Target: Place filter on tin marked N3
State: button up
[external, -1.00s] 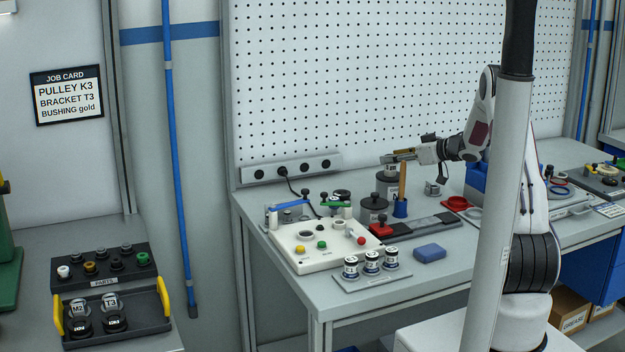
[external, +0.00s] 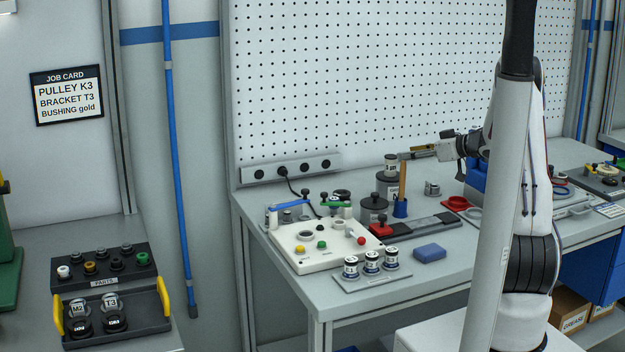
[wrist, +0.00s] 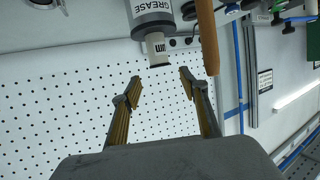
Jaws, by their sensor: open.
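A small white cylinder with dark lettering, apparently the filter (external: 391,161), stands upright on a grey tin (external: 386,184). In the wrist view the filter (wrist: 157,48) is just beyond my fingertips, roughly in line with the gap between them, and the grey tin (wrist: 150,10) reads GREASE. My gripper (external: 406,155) is open and empty, to the right of the filter; it also shows in the wrist view (wrist: 160,76). Three small dark-and-white tins (external: 350,267) (external: 371,261) (external: 391,258) stand in a row on a grey plate near the bench's front. Their marks are too small to read.
A wooden handle stands upright in a blue holder (external: 400,208), close to the filter and my gripper. A dark lidded pot (external: 374,208), a white control panel (external: 308,253) and a blue block (external: 429,252) are nearby. The bench front right of the block is clear.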

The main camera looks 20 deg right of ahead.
jog(key=shift+v, duration=2.85)
notch_tip(320, 180, up, 10)
jog(key=m+t+h, duration=0.1)
jog(key=m+h, duration=0.1)
jog(key=h, duration=0.4)
jog(key=s+a+r+m+g+h, duration=0.1)
jog(key=s+r+h, duration=0.1)
jog(key=s, duration=0.2)
jog(key=s+a+r+m+h, duration=0.2)
jog(key=s+r, duration=0.1)
jog(key=s, duration=0.2)
jog(key=s+a+f+g+y, duration=0.1)
jog(key=s+a, duration=0.4)
jog(key=s, duration=0.5)
jog(key=s+a+f+g+y, duration=0.1)
jog(key=s+a+f+g, duration=0.2)
jog(key=s, duration=0.6)
jog(key=s+a+f+g+y, duration=0.2)
jog(key=s+a+f, duration=0.3)
jog(key=s+a, duration=0.3)
jog(key=s+g, duration=0.1)
jog(key=s, duration=0.1)
jog(key=shift+s+a, duration=0.25)
jog(key=shift+s, duration=0.15)
